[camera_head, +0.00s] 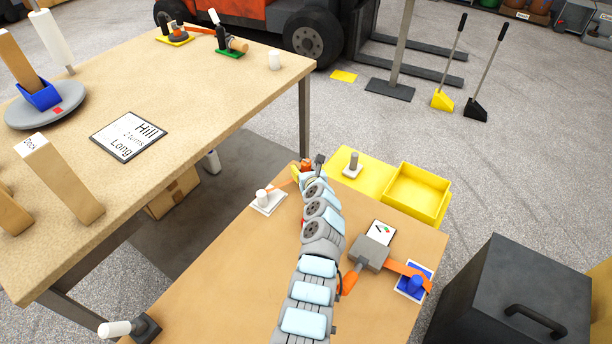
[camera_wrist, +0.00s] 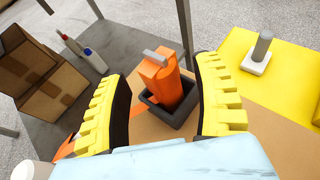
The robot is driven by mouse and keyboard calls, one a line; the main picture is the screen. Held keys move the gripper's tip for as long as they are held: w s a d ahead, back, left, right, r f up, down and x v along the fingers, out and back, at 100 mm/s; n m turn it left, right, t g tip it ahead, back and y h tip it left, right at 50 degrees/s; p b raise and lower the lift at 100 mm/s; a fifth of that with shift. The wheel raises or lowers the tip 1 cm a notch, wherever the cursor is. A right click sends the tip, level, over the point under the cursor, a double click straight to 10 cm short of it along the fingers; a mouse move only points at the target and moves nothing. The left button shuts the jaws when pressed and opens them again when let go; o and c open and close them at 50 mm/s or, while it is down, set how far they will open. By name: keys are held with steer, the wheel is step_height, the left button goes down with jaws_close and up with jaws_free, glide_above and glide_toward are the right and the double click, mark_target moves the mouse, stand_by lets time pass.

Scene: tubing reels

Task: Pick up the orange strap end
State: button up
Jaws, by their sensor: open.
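The orange strap end (camera_wrist: 160,80) stands upright in a dark square holder (camera_wrist: 168,112) in the wrist view, with a grey piece on its top. My gripper (camera_wrist: 160,70) is open, with one yellow-ribbed finger on each side of it. I see gaps between the fingers and the strap end. A length of orange strap (camera_wrist: 67,148) shows at the lower left, partly hidden by the left finger. In the head view my gripper (camera_head: 308,172) is at the far end of the low table (camera_head: 215,290), and it hides most of the holder.
A white-based post (camera_head: 268,200) stands left of my gripper. A grey post (camera_head: 353,165) and yellow bin (camera_head: 416,194) are to the right. A grey block (camera_head: 370,252) with another orange strap (camera_head: 404,270) lies right of my arm. A taller table (camera_head: 200,135) stands left.

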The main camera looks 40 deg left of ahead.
steer(key=shift+b+x, duration=0.55)
steer(key=shift+x, duration=0.2)
steer(key=shift+w+a+f, duration=0.1)
steer(key=shift+a, duration=0.05)
jaws_close()
